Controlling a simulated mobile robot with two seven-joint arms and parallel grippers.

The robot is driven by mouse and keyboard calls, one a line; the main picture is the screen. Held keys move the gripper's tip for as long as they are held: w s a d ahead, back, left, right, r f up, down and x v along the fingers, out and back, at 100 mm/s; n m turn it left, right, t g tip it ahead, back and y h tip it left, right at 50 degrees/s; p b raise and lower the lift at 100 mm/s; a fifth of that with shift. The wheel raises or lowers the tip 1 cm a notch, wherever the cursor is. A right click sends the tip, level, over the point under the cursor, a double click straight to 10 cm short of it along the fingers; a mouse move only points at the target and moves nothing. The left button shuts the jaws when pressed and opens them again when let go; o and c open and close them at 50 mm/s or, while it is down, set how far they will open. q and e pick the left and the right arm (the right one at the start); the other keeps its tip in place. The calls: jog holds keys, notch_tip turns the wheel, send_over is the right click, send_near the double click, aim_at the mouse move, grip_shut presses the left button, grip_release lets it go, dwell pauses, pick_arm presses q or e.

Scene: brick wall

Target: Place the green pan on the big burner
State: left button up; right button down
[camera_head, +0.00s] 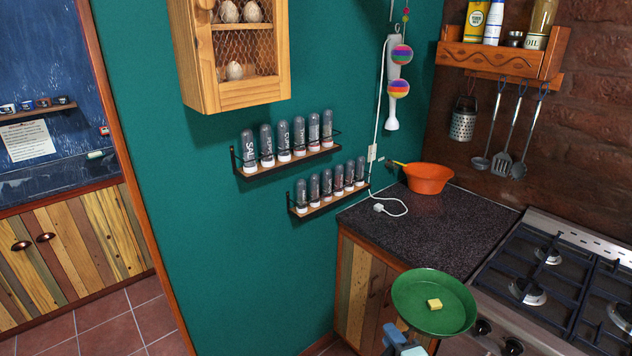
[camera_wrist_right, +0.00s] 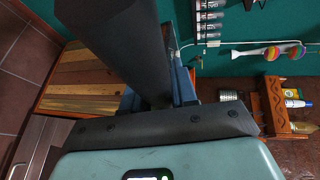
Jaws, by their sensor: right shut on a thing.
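The green pan (camera_head: 410,291) is held in the air in front of the counter and the stove's left front corner, with a small yellow block (camera_head: 434,304) in it. My right gripper (camera_head: 397,338) is below the pan at its near left side, shut on its handle. In the right wrist view, the dark handle (camera_wrist_right: 125,45) runs between the blue fingers of the gripper (camera_wrist_right: 155,95). The stove (camera_head: 508,318) at the right has several burners, one at its front left (camera_head: 527,291) and one at the right (camera_head: 622,316). Which is the big one is hard to tell. My left gripper is not in view.
An orange bowl (camera_head: 428,180) and a white cable (camera_head: 390,209) are on the dark counter (camera_head: 440,228). Black grates (camera_head: 570,280) cover the stove top, which looks clear. Utensils (camera_head: 510,140) hang on the brick wall behind. Jar shelves (camera_head: 290,158) are on the green wall.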

notch_tip(320, 180, down, 7)
jog(key=s+m+h, duration=0.1)
jog(key=m+h, duration=0.2)
jog(key=h, duration=0.1)
jog(key=shift+s+t, duration=0.15)
jog(key=shift+t, duration=0.15)
jog(key=shift+f, duration=0.1)
